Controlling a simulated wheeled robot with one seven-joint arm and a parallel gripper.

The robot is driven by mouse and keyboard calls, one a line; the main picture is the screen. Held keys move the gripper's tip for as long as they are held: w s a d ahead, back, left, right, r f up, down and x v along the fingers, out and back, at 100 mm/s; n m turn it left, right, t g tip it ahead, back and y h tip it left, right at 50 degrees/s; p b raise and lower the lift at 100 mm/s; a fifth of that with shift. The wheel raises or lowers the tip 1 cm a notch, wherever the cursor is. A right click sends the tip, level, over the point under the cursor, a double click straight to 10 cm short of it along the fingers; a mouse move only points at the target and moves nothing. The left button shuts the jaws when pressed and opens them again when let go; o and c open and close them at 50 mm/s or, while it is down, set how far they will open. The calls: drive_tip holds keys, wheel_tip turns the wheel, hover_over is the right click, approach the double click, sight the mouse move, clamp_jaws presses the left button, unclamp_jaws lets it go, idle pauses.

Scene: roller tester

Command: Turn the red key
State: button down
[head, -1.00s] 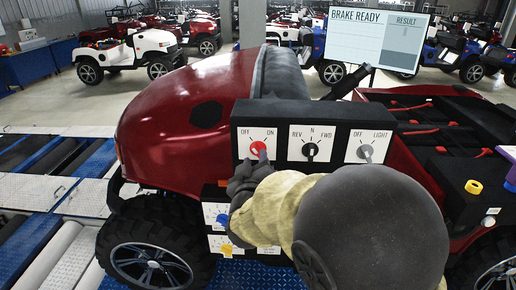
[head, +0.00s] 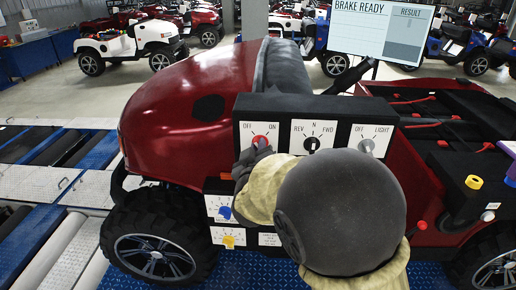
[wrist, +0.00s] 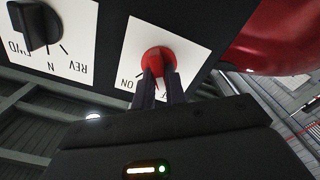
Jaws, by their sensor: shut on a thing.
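The red key (head: 261,141) is a round red knob on a white OFF/ON plate, at the left of the black control panel (head: 312,105). It also shows in the wrist view (wrist: 158,57). My gripper (head: 257,151) is at the key from below in the head view. In the wrist view its two dark fingers (wrist: 159,84) are closed on either side of the key's raised grip. The fingers cover part of the OFF label; ON is readable. Which label the key points to is hard to tell.
Right of the key are the black REV/N/FWD knob (head: 311,144) and the grey OFF/LIGHT knob (head: 366,146). Below are a blue knob (head: 225,212) and a yellow knob (head: 229,241). A screen (head: 381,32) above reads BRAKE READY. The red vehicle body (head: 170,120) lies left.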

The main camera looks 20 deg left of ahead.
drive_tip(key=shift+f+m+b, duration=0.15)
drive_tip(key=shift+m+b, duration=0.15)
drive_tip(key=shift+b, duration=0.2)
drive_tip(key=shift+d+m+b, duration=0.15)
drive_tip(key=shift+m+b, duration=3.2)
drive_tip(key=shift+b, duration=0.1)
drive_tip(key=shift+d+m+b, duration=0.15)
drive_tip(key=shift+m+b, duration=3.2)
drive_tip(key=shift+b, duration=0.05)
drive_tip(key=c, duration=1.4)
unclamp_jaws()
drive_tip(key=shift+c, duration=0.2)
